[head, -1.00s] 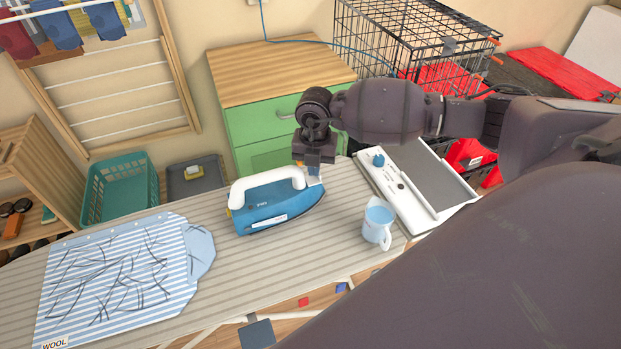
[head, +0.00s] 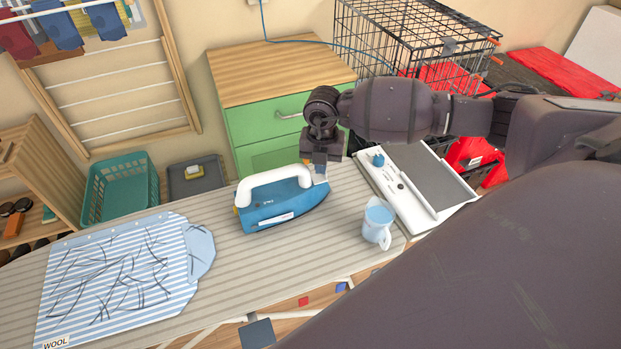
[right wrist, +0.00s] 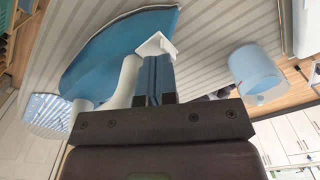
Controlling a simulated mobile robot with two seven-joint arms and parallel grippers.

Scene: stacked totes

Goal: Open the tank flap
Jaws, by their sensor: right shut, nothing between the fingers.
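The blue steam iron (head: 282,203) with a white handle lies on the striped ironing board (head: 240,270). It also shows in the right wrist view (right wrist: 105,50). A small white flap (right wrist: 155,45) sits at one end of the iron, by the handle's foot; I cannot tell how far it stands open. My right gripper (head: 320,167) is shut and empty, its fingertips (right wrist: 158,62) right at the flap, seemingly touching it. The gripper partly hides the flap in the head view. My left gripper is not in view.
A light blue measuring jug (head: 378,222) stands right of the iron, near a white device (head: 425,190) with a grey top. A striped cloth (head: 115,280) lies on the left of the board. Behind are a green cabinet (head: 262,122) and a wire crate (head: 405,40).

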